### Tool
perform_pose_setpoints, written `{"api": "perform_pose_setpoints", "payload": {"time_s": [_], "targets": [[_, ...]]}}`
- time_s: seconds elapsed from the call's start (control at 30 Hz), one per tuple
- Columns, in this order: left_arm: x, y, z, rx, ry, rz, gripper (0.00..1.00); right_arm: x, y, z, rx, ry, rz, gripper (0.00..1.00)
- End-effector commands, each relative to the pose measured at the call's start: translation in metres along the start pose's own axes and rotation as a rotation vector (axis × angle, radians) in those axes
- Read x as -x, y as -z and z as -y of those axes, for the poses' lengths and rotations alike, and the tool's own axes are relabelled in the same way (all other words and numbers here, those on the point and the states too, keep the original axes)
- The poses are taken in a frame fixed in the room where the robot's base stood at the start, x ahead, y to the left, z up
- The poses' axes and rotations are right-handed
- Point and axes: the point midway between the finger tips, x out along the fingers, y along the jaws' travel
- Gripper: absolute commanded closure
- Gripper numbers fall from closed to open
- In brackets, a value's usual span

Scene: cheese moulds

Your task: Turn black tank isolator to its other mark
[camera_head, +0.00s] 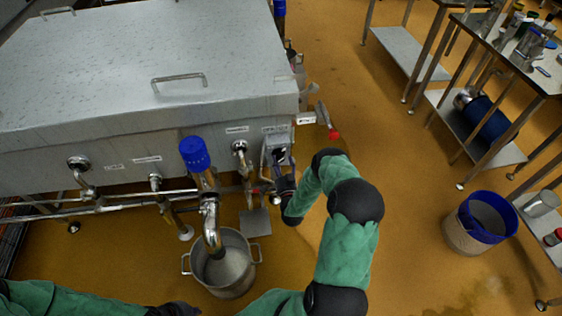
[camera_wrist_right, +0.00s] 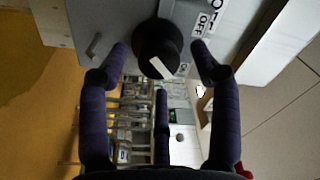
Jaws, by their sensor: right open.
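The black isolator knob (camera_wrist_right: 158,42) sits on a grey box face in the right wrist view. It has a white mark (camera_wrist_right: 161,67) on its lower part, slanting towards the lower right. An OFF label (camera_wrist_right: 208,20) is right of the knob, and a second, partly hidden label (camera_wrist_right: 183,69) is at its lower right. My right gripper (camera_wrist_right: 158,52) is open, one fingertip on each side of the knob; contact cannot be told. In the head view my right gripper (camera_head: 282,182) is at the isolator box (camera_head: 278,148). My left gripper (camera_head: 172,309) barely shows at the bottom edge; its fingers are unclear.
A large steel tank (camera_head: 150,80) fills the left. A steel pot (camera_head: 228,277) stands under a pipe with a blue cap (camera_head: 194,153). A blue-rimmed bucket (camera_head: 480,220) and a steel table (camera_head: 510,45) are on the right. The floor between is clear.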

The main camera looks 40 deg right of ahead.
Motion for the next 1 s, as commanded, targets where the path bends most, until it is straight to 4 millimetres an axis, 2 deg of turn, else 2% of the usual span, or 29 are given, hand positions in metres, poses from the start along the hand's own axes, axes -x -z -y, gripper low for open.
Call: {"api": "perform_pose_setpoints", "payload": {"time_s": [0.3, 0.5, 0.7, 1.0], "targets": [[0.0, 0.0, 0.0, 0.0, 0.0, 0.0, 1.0, 0.063, 0.0, -0.001, -0.001, -0.003, 0.001, 0.36], [0.0, 0.0, 0.0, 0.0, 0.0, 0.0, 1.0, 0.092, 0.0, -0.001, -0.001, -0.001, -0.001, 0.36], [0.0, 0.0, 0.0, 0.0, 0.0, 0.0, 1.0, 0.105, 0.001, 0.0, 0.0, 0.001, -0.003, 0.36], [0.0, 0.0, 0.0, 0.0, 0.0, 0.0, 1.0, 0.106, 0.001, 0.0, 0.0, 0.001, -0.002, 0.36]]}}
